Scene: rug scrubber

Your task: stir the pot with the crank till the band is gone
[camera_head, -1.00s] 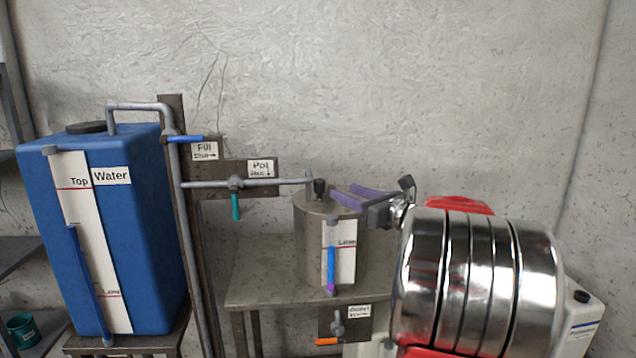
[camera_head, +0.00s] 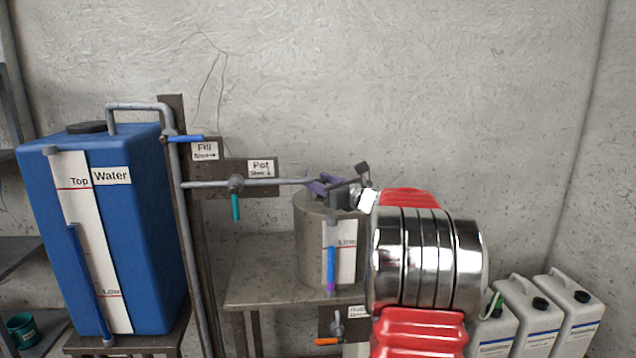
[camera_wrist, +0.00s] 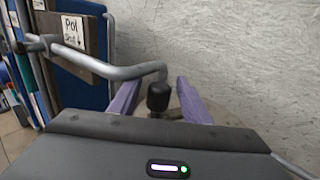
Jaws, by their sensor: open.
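The metal pot (camera_head: 312,240) stands on a stand in the head view. Its sight tube (camera_head: 331,262) is blue with a short purple band (camera_head: 331,284) at the bottom, in front of a white plate marked "Line". The crank's black knob (camera_wrist: 158,97) stands upright in the wrist view, with part of the crank arm behind it. My gripper (camera_head: 316,185) is above the pot's top, its purple fingers hiding the knob in the head view. In the wrist view my gripper (camera_wrist: 156,100) is open, with the knob between its fingers and no clear contact.
A grey pipe (camera_head: 270,182) from the "Pot" valve (camera_head: 236,184) runs close by my fingers. The blue water tank (camera_head: 135,240) stands left. Several white jugs (camera_head: 535,310) stand at the lower right. The outlet valve (camera_head: 337,328) is below the pot.

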